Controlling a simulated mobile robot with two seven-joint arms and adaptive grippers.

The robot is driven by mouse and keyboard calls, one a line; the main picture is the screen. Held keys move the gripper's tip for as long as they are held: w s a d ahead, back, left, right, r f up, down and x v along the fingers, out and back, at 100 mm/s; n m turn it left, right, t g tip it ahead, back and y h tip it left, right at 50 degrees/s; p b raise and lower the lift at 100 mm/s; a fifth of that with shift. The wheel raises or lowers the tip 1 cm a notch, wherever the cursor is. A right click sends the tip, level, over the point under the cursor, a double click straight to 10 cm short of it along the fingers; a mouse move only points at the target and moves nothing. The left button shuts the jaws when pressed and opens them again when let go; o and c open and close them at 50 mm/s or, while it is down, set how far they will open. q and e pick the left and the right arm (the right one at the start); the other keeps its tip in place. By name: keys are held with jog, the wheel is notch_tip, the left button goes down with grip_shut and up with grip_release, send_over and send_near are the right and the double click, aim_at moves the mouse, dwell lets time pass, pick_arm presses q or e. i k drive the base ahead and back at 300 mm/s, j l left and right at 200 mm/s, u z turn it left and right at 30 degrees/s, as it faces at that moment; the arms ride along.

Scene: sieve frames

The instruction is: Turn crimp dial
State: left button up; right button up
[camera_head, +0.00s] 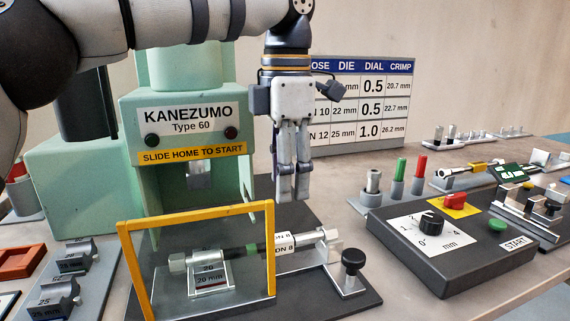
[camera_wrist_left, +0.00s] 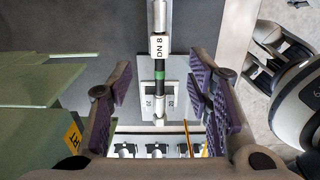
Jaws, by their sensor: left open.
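The crimp dial (camera_head: 432,220) is a black round knob on a white scale marked in mm, on top of the dark control box (camera_head: 400,262) at the right. Its exact setting is too small to read. My left gripper (camera_head: 293,192) hangs fingers down in front of the green press, left of the dial and well apart from it. It is open and empty; the left wrist view shows its purple pads (camera_wrist_left: 163,95) wide apart. The hose labelled DN 8 (camera_wrist_left: 159,47) lies below, between the pads in that view, not gripped.
The box also carries a red switch (camera_head: 455,199) on yellow and a green START button (camera_head: 497,226). A yellow-framed guard (camera_head: 272,250) and a black clamp knob (camera_head: 353,261) stand left of it. Upright pins (camera_head: 398,180) stand behind it. A settings chart (camera_head: 375,110) is at the back.

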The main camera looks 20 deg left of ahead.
aim_at(431, 223)
jog(key=k+l, duration=1.25)
